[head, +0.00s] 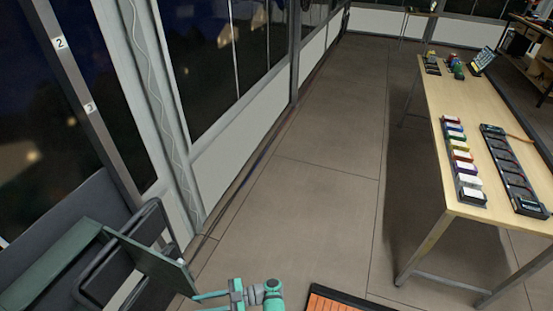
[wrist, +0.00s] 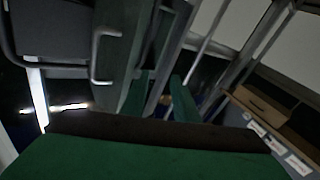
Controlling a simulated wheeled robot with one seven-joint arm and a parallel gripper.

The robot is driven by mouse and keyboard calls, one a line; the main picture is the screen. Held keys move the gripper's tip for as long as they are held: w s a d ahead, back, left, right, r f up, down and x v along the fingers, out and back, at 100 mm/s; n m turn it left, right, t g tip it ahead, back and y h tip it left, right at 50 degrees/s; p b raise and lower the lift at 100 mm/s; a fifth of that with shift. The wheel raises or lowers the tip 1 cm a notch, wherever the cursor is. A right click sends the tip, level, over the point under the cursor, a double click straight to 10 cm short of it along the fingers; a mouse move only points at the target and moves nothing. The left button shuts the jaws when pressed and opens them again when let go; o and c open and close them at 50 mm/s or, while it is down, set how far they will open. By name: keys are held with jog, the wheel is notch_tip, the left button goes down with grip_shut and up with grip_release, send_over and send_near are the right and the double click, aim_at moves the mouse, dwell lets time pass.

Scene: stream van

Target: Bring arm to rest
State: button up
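My gripper (wrist: 160,98) shows in the wrist view as two teal fingers spread apart, with nothing seen between them. In the head view my teal arm (head: 255,293) shows only at the bottom edge, reaching left. Its finger end lies close to a dark green panel (head: 148,262) of the seat-like furniture at the left; I cannot tell whether they touch. Most of my arm is outside the head view.
A wooden table (head: 440,95) stands at the right. It bears a row of coloured blocks (head: 459,155), a black charger-like tray (head: 510,168) and a tilted screen (head: 482,61). A dark seat frame (head: 125,255) and windows line the left. The middle floor (head: 310,190) is clear.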

jog(key=s+d+r+m+t+h, duration=1.8)
jog(key=s+d+r+m, duration=0.5)
jog(key=s+d, duration=0.2)
jog(key=shift+s+d+t+h, duration=0.3)
jog(key=shift+s+t, duration=0.3)
jog(key=shift+t, duration=0.1)
